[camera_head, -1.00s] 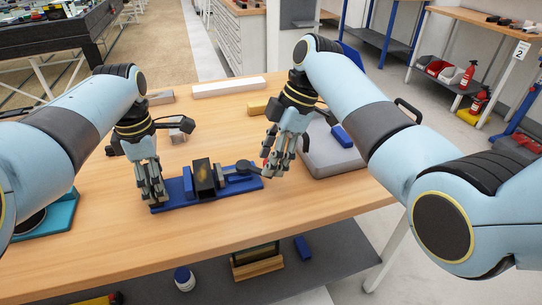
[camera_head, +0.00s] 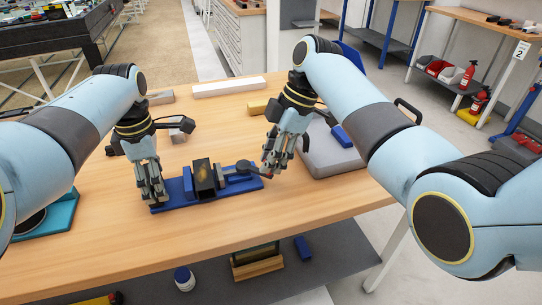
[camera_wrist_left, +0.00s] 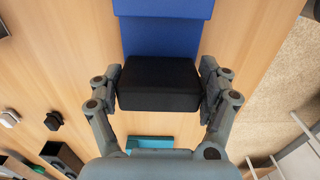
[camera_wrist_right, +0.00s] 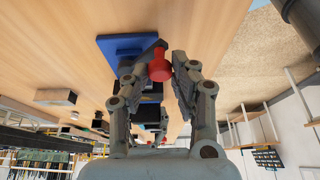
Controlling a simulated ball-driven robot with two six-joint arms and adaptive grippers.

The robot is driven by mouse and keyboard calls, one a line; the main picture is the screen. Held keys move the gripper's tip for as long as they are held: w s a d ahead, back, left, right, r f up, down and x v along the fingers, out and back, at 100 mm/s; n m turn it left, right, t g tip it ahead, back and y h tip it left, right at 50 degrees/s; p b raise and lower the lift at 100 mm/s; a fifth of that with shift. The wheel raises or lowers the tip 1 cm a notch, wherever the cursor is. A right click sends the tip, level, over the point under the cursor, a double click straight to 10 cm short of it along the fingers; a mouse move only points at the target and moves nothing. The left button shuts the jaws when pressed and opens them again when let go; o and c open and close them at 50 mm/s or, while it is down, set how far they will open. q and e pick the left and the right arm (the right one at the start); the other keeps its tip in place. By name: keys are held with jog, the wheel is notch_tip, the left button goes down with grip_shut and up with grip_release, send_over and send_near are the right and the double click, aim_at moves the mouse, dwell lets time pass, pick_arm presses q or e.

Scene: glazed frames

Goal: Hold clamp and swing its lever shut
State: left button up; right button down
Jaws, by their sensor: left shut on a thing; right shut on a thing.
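The clamp has a blue base (camera_head: 225,191) lying on the wooden table, with a dark upright block (camera_head: 203,176) at its middle. A dark lever (camera_head: 246,168) reaches right from it, low over the base. My left gripper (camera_head: 153,196) is at the base's left end. The left wrist view shows it shut on a black block (camera_wrist_left: 160,85) at the end of the blue base (camera_wrist_left: 165,35). My right gripper (camera_head: 268,171) is at the base's right end. The right wrist view shows it shut on the lever's red knob (camera_wrist_right: 160,66), beside the blue base (camera_wrist_right: 118,44).
A white bar (camera_head: 228,87) and a yellow block (camera_head: 258,107) lie at the back. A teal tray (camera_head: 50,218) is at the left. The table's front strip is clear.

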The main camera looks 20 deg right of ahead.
jog(key=shift+s+a+f, duration=0.1)
jog(key=shift+s, duration=0.05)
jog(key=m, duration=0.1)
jog(key=s+a+m+t, duration=0.1)
jog(key=m, duration=0.1)
jog(key=shift+s+a+m, duration=0.1)
jog(key=shift+a+m, duration=0.2)
jog(key=shift+s+a+m+t, duration=0.3)
jog(key=shift+a+m+t, duration=0.45)
jog(key=shift+m, duration=0.65)
jog(key=c, duration=1.1)
grip_release()
jog(key=v, duration=1.2)
jog(key=shift+a, duration=0.25)
